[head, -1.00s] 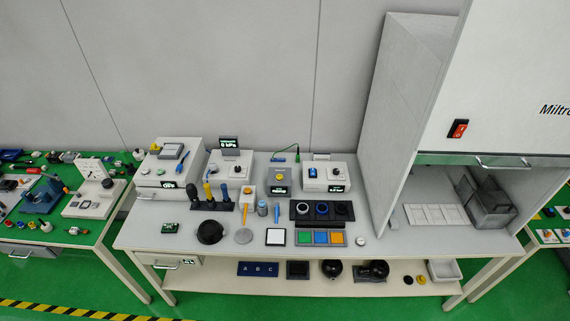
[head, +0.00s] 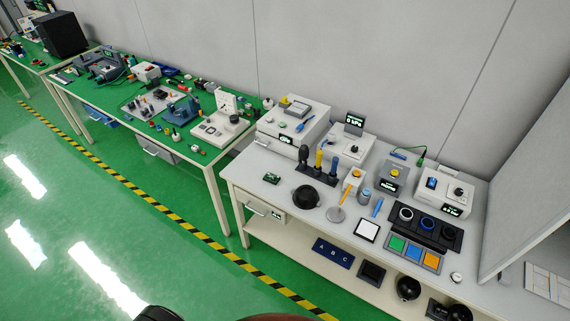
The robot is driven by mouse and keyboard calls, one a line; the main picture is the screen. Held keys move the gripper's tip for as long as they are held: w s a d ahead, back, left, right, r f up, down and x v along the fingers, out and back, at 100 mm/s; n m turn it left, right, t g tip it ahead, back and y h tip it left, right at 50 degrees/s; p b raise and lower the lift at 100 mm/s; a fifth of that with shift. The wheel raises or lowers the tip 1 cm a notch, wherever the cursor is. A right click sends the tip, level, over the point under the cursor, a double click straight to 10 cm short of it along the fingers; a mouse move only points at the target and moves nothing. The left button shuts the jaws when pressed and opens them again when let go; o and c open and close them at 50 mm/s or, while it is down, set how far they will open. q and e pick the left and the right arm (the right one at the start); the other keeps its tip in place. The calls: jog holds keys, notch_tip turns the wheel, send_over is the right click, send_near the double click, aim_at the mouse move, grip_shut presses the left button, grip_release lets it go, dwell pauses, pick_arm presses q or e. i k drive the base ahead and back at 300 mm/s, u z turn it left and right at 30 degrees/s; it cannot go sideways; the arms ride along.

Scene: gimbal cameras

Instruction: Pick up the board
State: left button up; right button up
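A small green circuit board (head: 271,178) lies flat near the left front edge of the white workbench, left of a black bowl (head: 305,196). A dark blue panel (head: 333,252) marked A B C lies on the shelf below the bench top. I cannot tell for certain which of these the task calls the board. Neither of my grippers is in view. Dark rounded shapes show at the bottom edge, too cut off to identify.
The white bench (head: 245,183) also holds a tool stand (head: 318,172), instrument boxes, a white square pad (head: 367,230) and a tray of coloured tiles (head: 413,253). A green-topped table (head: 180,141) stands to the left. The green floor (head: 110,235) in front is clear.

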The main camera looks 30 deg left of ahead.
aim_at(270, 177)
jog(key=u, duration=0.5)
jog(key=k, duration=0.65)
jog(key=u, duration=1.25)
jog(key=i, duration=0.65)
jog(key=u, duration=0.7)
jog(key=i, duration=0.7)
jog(key=z, duration=0.15)
